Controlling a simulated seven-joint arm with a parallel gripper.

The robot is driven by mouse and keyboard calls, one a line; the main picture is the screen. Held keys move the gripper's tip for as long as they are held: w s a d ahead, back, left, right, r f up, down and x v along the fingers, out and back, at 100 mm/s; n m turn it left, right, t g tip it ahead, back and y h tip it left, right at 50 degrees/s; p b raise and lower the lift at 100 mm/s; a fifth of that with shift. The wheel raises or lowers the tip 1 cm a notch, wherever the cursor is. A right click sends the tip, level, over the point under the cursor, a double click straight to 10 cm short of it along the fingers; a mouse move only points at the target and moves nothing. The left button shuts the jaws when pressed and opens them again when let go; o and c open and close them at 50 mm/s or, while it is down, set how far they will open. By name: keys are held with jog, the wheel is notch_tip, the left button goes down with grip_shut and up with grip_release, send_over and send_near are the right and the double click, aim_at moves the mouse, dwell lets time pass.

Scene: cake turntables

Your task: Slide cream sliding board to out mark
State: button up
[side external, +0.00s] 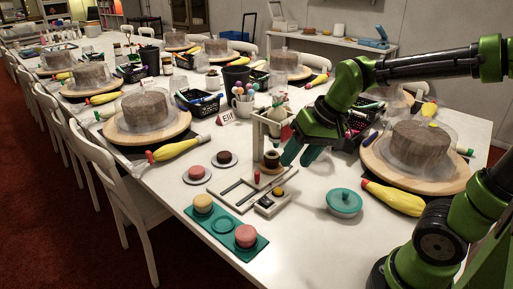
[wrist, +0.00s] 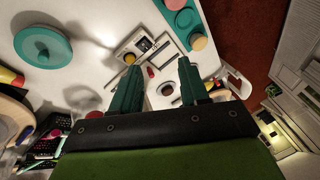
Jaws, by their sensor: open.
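A low cream sliding-board fixture (side external: 236,191) with dark slots lies on the white table; a red upright knob (side external: 256,177) stands at its back end. The out mark is too small to make out. My gripper (side external: 296,162) is open and empty, its teal fingers pointing down to the right of the knob and apart from it. In the wrist view my gripper (wrist: 158,65) has its fingers spread, with the red knob (wrist: 150,72) showing between them. A dark-topped round piece (side external: 271,157) stands behind the knob, under a cream frame (side external: 259,126).
A small box with a yellow button (side external: 272,203) adjoins the fixture. A teal lidded dish (side external: 344,203) is to the right; a teal tray (side external: 221,226) with pink and yellow cakes is in front. A cake turntable (side external: 417,176) and yellow bottle (side external: 392,197) are further right.

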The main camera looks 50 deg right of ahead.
jog(key=w+d+f+m+g, duration=0.2)
jog(key=w+d+f+m, duration=0.15)
jog(key=w, duration=0.55)
jog(key=m+g+h, duration=0.2)
jog(key=m+g, duration=0.1)
jog(key=m, duration=0.6)
send_near(257, 172)
jog(key=f, duration=0.9)
jog(key=shift+s+d, duration=0.1)
jog(key=shift+s, duration=0.1)
grip_shut()
jog(key=shift+a+r, duration=0.1)
jog(key=shift+a, duration=5.2)
